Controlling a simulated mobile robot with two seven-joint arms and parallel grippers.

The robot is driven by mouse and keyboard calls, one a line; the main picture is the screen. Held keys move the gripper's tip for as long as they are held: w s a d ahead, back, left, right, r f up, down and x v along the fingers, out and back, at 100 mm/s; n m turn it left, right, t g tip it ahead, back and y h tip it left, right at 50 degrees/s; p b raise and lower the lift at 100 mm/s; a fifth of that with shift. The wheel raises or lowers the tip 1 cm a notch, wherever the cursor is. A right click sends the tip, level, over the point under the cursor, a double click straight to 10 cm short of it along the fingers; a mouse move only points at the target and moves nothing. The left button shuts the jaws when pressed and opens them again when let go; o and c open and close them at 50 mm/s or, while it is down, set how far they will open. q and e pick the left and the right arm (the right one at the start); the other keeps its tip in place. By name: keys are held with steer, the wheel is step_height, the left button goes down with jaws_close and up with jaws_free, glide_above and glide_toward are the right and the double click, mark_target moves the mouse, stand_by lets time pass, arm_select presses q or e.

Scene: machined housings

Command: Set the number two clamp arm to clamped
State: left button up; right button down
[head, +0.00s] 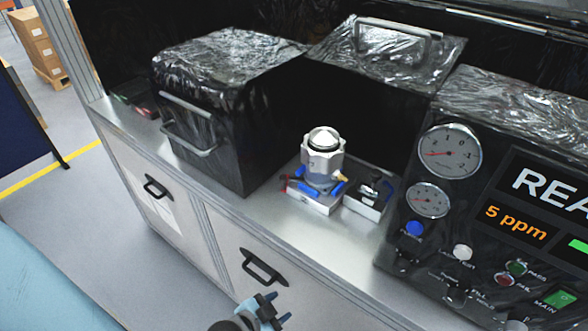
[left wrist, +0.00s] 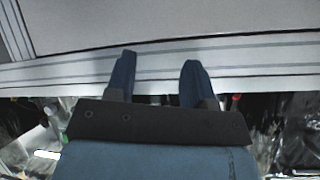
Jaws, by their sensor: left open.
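A silver machined housing (head: 322,157) stands upright on a pale fixture block (head: 314,200) on the bench. Small blue clamp arms sit around its foot, one at the front left (head: 308,189) and one at the right (head: 340,186). No number can be read on them, and I cannot tell which is number two or how each is set. My left gripper (head: 270,308) is open and empty, in front of the cabinet and well short of the fixture. Its two blue fingers (left wrist: 158,75) stand apart in the left wrist view. My right gripper is not in view.
A second small block (head: 365,200) with a dark and blue part stands right of the fixture. A black wrapped box (head: 215,110) stands left. A gauge panel (head: 480,215) stands right. A cabinet handle (head: 263,267) sticks out near my left gripper. The bench front is clear.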

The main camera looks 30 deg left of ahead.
arm_select(q)
steer(key=w+a+r+m+t+b, duration=0.25)
steer(key=a+m, duration=0.25)
steer(key=m, duration=0.3)
steer(key=m+t+y+b, duration=0.2)
steer(key=m+t+b, duration=0.25)
steer(key=m, duration=1.75)
glide_toward(281, 182)
steer(key=w, duration=0.4)
steer(key=w+p, duration=0.1)
steer(key=w, duration=0.6)
steer(key=shift+w+r+p, duration=0.3)
steer(key=shift+p, duration=0.05)
steer(key=shift+w, duration=0.65)
steer(key=shift+f, duration=0.1)
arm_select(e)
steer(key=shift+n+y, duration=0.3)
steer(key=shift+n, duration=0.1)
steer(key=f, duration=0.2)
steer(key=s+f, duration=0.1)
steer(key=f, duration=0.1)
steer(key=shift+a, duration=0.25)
